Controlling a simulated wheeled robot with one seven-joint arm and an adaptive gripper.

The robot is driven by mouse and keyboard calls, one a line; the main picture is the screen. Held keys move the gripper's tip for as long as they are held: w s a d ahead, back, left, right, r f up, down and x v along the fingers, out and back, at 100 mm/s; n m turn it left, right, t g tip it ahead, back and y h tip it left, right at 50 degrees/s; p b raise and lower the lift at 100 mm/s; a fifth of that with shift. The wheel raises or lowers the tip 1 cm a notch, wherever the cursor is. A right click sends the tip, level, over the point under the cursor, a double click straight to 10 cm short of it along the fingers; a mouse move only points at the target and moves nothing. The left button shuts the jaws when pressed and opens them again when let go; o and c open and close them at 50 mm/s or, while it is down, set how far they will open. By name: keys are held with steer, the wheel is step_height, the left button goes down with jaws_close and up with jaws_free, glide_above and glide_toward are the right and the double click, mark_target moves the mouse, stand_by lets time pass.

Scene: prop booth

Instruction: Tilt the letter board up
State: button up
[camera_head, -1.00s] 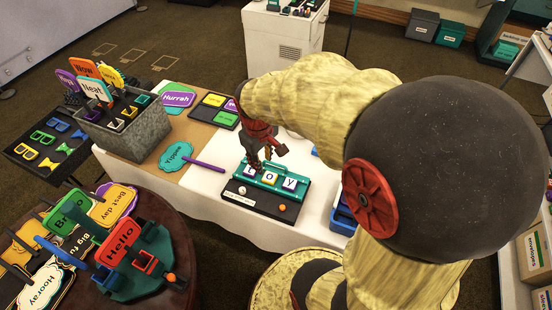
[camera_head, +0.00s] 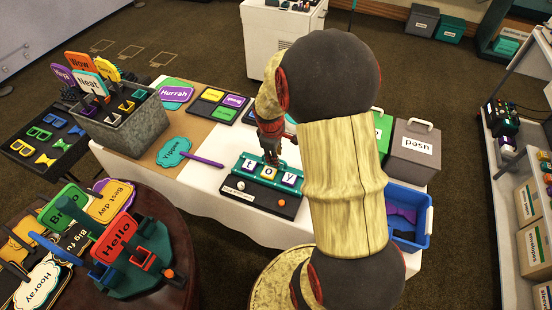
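The letter board (camera_head: 257,181) is a teal panel on a dark base on the white-topped table. Its tiles (camera_head: 269,173) read "t o y". The base (camera_head: 265,202) carries a white ball (camera_head: 241,185), an orange ball (camera_head: 281,203) and a small white label. My gripper (camera_head: 271,161) points down at the board's back edge, near the middle tile. Its fingertips are small and partly merged with the board, so I cannot tell whether they touch it or how far apart they are. The panel's exact tilt is hard to judge.
A teal "Yippee" sign (camera_head: 174,152) lies left of the board. A grey "used" box (camera_head: 415,150) and a blue bin (camera_head: 411,219) stand to the right, beyond my arm. A round table (camera_head: 180,240) with signs is at front left.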

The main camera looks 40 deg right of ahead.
steer(key=shift+w+d+f, duration=0.1)
steer(key=shift+f, duration=0.3)
steer(key=shift+c, duration=0.7)
jaws_close()
